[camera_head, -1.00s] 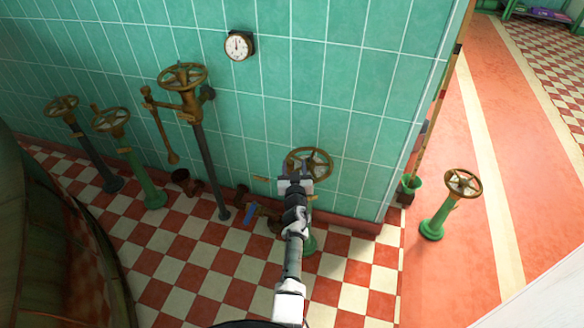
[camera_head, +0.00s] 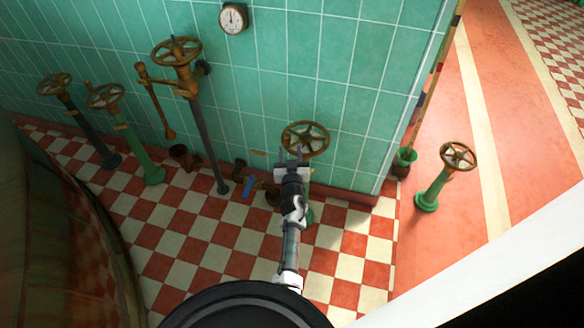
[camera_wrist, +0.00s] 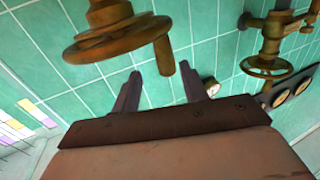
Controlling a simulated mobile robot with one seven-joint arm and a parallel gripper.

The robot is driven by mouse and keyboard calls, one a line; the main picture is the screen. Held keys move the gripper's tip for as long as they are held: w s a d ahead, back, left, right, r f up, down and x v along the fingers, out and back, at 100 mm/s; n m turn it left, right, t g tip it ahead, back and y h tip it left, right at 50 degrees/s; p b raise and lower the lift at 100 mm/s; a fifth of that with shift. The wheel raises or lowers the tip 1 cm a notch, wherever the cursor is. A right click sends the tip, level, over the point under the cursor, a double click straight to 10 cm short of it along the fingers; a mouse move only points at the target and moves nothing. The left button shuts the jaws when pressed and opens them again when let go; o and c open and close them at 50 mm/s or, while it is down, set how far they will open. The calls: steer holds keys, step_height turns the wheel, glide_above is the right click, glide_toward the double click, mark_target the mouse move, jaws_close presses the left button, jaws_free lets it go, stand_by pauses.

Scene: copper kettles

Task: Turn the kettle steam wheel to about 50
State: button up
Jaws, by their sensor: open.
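A brown-bronze spoked handwheel (camera_head: 307,137) stands by the green tiled wall in the head view, on a post mostly hidden behind my arm. My gripper (camera_head: 291,156) is open just in front of its near left rim. In the wrist view a bronze wheel (camera_wrist: 92,48) with a peg handle (camera_wrist: 164,55) hangs just beyond my gripper (camera_wrist: 159,76). The handle lies between the lines of the two spread fingers, and nothing is held. I cannot tell whether a finger touches it. No label shows which wheel is the kettle steam wheel.
Other valve wheels stand left along the wall: a tall one (camera_head: 176,51), a green-post one (camera_head: 106,96) and a dark-post one (camera_head: 55,84). A green-post wheel (camera_head: 458,155) stands right of the wall corner. A round gauge (camera_head: 233,18) hangs above. A large curved vessel (camera_head: 50,230) fills the lower left.

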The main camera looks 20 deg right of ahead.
steer(key=p+v, duration=0.1)
steer(key=v, duration=0.7)
steer(key=shift+s, duration=0.25)
steer(key=shift+w+a+f+n, duration=0.2)
steer(key=shift+w+f+n, duration=0.05)
steer(key=shift+n, duration=0.05)
steer(key=c, duration=0.4)
steer(key=w+a+f+n+b, duration=0.1)
steer(key=n+b, duration=0.1)
steer(key=w+f+n+b, duration=0.1)
steer(key=w+n+b, duration=0.1)
steer(key=w+a+f+n+g+b, duration=0.1)
steer(key=n+b, duration=0.1)
steer(key=shift+w+a+n+h, duration=0.3)
steer(key=shift+w+a, duration=0.05)
steer(key=shift+a, duration=0.05)
jaws_close()
steer(key=w+a+r+n+h+b, duration=0.25)
steer(key=w+a+n+b, duration=0.2)
steer(key=n, duration=0.35)
steer(key=w+d+p, duration=0.1)
steer(key=w+d, duration=0.3)
steer(key=d, duration=0.4)
steer(key=shift+d+f+g, duration=0.35)
steer(key=shift+g, duration=0.05)
